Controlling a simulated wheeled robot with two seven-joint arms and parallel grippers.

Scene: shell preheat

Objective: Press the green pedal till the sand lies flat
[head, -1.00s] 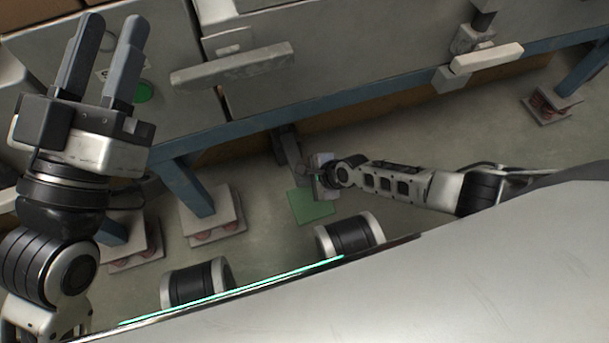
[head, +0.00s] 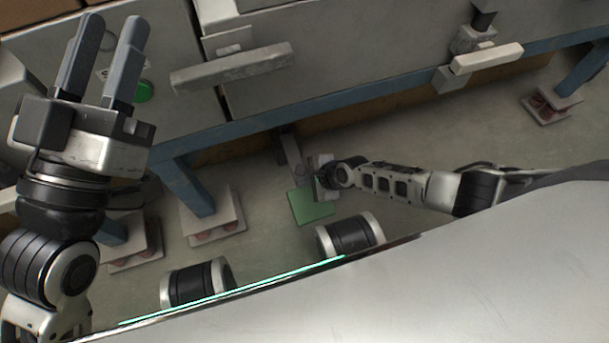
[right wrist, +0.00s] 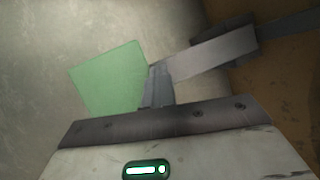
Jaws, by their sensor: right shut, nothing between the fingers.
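The green pedal (head: 311,207) is a flat square plate low over the floor, joined to a grey lever bar (head: 290,153) that runs back under the blue frame. In the right wrist view the pedal (right wrist: 112,80) lies left of the fingers and the bar runs off to the upper right. My right gripper (head: 318,176) is shut and empty, pointing down beside the pedal's edge near the bar; I cannot tell whether its tips (right wrist: 156,72) touch it. My left gripper (head: 112,28) is open and empty, raised at the upper left. No sand is in view.
A blue frame (head: 350,100) with legs on grey footed pads (head: 212,217) stands behind the pedal. Grey panels with a handle bar (head: 232,67) rise above it. A green round button (head: 144,91) is behind my left gripper.

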